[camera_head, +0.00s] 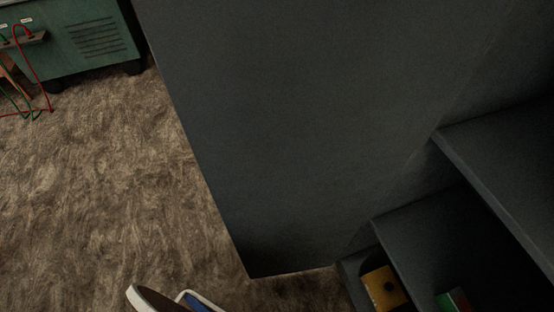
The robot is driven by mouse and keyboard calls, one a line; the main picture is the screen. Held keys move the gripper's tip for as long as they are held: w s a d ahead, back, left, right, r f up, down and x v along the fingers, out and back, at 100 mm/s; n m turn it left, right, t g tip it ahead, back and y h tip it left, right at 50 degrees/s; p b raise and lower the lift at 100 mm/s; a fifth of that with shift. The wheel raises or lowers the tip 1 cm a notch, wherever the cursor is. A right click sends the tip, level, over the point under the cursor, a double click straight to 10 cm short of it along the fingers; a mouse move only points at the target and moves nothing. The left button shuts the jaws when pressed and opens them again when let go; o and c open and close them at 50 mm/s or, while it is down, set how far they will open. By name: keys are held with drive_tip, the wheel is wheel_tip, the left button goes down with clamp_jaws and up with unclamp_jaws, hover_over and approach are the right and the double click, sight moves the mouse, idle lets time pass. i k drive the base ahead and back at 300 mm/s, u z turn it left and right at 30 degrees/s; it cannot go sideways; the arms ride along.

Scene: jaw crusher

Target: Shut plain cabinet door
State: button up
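The plain cabinet door (270,130) is a large flat dark grey panel that fills the middle and top of the view. It stands open, swung out from the cabinet over the floor, with its lower corner near the bottom middle. The cabinet (505,180) is at the right, with its dark shelves exposed. The top of the door is cut off by the picture edge. My gripper is not in view. A small white-edged part with blue at the bottom edge looks like part of my arm, apart from the door in the picture.
A yellow object (384,288) and a green and red object (454,301) are in the cabinet's lower part. A green vented machine (90,45) with red and green cables stands at the upper left. The brown fibrous floor (100,190) left of the door is clear.

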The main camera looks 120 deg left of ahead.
sight(297, 118)
drive_tip(key=k, duration=1.7)
drive_tip(key=u, duration=1.25)
drive_tip(key=k, duration=0.55)
drive_tip(key=u, duration=0.85)
drive_tip(key=i, duration=0.5)
